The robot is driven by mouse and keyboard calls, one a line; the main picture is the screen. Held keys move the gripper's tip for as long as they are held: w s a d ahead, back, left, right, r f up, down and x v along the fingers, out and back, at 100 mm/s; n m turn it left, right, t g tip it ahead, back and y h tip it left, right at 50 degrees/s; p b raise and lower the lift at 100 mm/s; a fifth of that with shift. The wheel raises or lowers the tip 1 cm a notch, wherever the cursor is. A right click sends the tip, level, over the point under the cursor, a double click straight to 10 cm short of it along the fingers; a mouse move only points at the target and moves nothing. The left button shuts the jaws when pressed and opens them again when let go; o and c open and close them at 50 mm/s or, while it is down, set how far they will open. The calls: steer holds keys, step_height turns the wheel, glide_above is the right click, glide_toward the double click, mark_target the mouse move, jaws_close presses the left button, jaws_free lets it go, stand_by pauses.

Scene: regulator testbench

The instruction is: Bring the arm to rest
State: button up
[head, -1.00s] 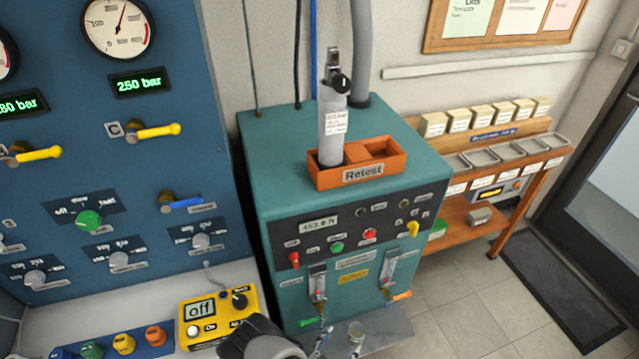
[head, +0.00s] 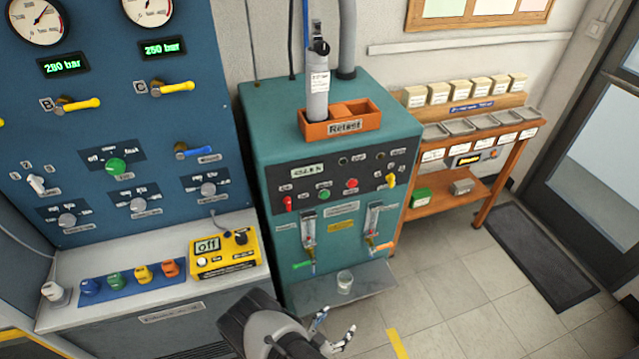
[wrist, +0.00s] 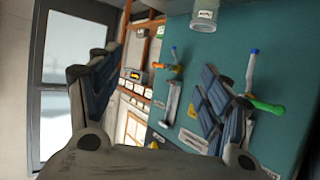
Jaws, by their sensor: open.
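My gripper (head: 336,322) is at the bottom of the head view, in front of the teal test bench (head: 335,160) and below its grey shelf. Its two fingers are apart with nothing between them. In the wrist view my gripper (wrist: 160,68) also shows spread, empty fingers, with the teal bench behind the right finger. A clear glass jar (head: 345,282) stands on the bench's front shelf, apart from the fingers. The jar also shows at the top of the wrist view (wrist: 204,17).
A grey cylinder (head: 317,95) stands upright in the left compartment of the orange Retest tray (head: 355,123). A yellow box (head: 222,252) reading Off sits on the left counter. A wooden rack (head: 470,150) stands right. Open floor (head: 450,290) lies at lower right.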

steer(key=w+a+r+g+y, duration=0.2)
steer(key=w+a+r+y, duration=0.3)
steer(key=w+a+r, duration=0.8)
steer(key=w+r+n+y, duration=0.1)
steer(key=w+r+y, duration=0.15)
steer(key=r, duration=1.05)
steer(key=w+r+n+y, duration=0.1)
steer(key=w+r+y, duration=0.15)
steer(key=r, duration=1.05)
steer(key=s+d+r+n+g+y, duration=0.1)
steer(key=s+d+r+n, duration=0.35)
steer(key=r, duration=0.75)
steer(key=s+d+r+g, duration=0.1)
steer(key=s+d+r, duration=0.35)
steer(key=s, duration=0.25)
steer(key=s+d+r, duration=0.3)
steer(key=s+d, duration=0.2)
steer(key=s, duration=0.2)
steer(key=s+d+n+h, duration=0.1)
steer(key=s+d+h, duration=0.1)
steer(key=s+d, duration=0.3)
steer(key=s+d+h, duration=0.1)
steer(key=s+d, duration=0.2)
steer(key=s, duration=0.5)
step_height(320, 180, down, 12)
steer(key=s+g+b, duration=0.1)
steer(key=s+b, duration=0.1)
steer(key=b, duration=0.8)
steer(key=shift+r+g, duration=0.2)
steer(key=shift+g, duration=0.2)
